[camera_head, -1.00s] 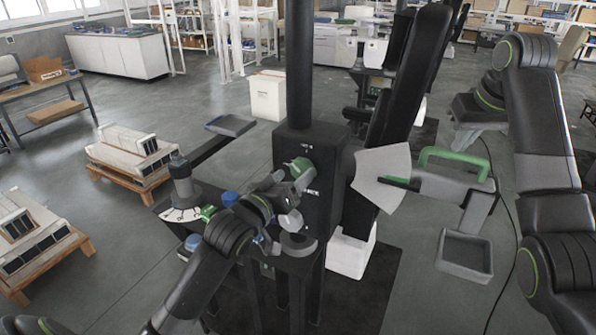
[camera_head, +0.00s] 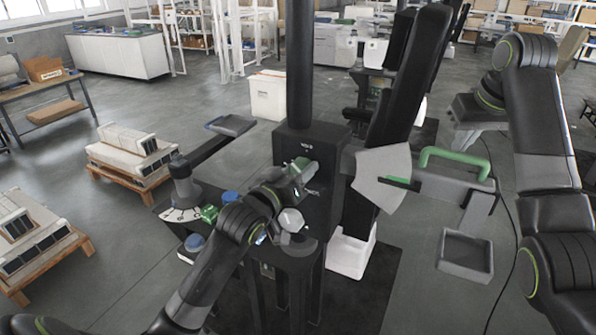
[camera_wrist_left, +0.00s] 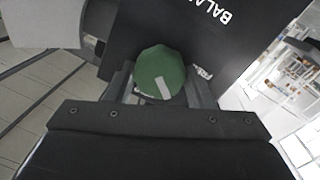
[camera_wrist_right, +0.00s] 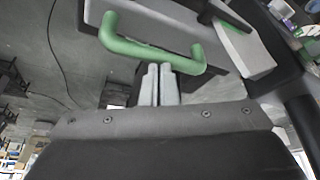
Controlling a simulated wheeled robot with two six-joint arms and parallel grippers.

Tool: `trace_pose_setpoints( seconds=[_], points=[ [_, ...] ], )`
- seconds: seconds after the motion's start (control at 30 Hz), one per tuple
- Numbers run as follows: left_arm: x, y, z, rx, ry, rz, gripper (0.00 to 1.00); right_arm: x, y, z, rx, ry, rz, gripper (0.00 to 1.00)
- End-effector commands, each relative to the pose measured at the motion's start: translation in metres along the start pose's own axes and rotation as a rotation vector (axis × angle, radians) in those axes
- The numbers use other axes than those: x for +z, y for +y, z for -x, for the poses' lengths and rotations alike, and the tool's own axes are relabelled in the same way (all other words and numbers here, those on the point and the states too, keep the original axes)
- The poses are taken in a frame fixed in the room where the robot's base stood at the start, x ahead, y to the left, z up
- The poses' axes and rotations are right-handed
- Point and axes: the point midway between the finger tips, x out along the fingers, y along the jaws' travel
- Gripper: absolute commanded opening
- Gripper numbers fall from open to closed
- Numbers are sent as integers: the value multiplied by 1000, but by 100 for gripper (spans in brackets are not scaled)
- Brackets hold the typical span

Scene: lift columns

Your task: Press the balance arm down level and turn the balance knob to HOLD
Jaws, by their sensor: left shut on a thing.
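My left gripper (camera_wrist_left: 158,93) is shut on the round green balance knob (camera_wrist_left: 160,72) on the black column housing. The knob's white mark (camera_wrist_left: 165,88) points down and slightly right in the left wrist view. The small labels beside it are partly hidden and hard to read. The grey balance arm (camera_head: 450,187) reaches right from the housing, looking close to level, with a green handle (camera_head: 455,154) on top. My right gripper (camera_wrist_right: 160,68) has its fingers together. Their tips are at the green handle (camera_wrist_right: 130,47), and I cannot tell whether they touch it.
A pale scale plate (camera_head: 382,172) with a green strip stands behind the balance arm's inner end. A grey tray (camera_head: 466,253) hangs from the outer end. A side table on the left holds a dial with a lever (camera_head: 182,190) and blue buttons close to my left forearm.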

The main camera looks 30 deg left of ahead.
Motion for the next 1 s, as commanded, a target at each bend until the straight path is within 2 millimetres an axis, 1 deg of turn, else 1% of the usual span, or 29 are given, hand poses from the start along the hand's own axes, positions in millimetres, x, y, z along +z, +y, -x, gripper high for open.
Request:
trace_pose_setpoints(
  seconds=[0.17, 0.37, 0.57, 1.0],
  points=[
    [0, 1, 0, 2, -1, -16, 25, 1, 0, -2, -2, -3, 0, 0],
    [0, 1, 0, 0, -8, -94, 25, 1, -1, -2, -3, -3, 0, 0],
    [0, 2, 0, -5, -21, -244, 25, 1, -1, -2, -3, -3, 0, 0],
    [0, 3, 0, -20, -53, -629, 25, 1, -1, -2, -3, -3, 0, 0]
  ],
)
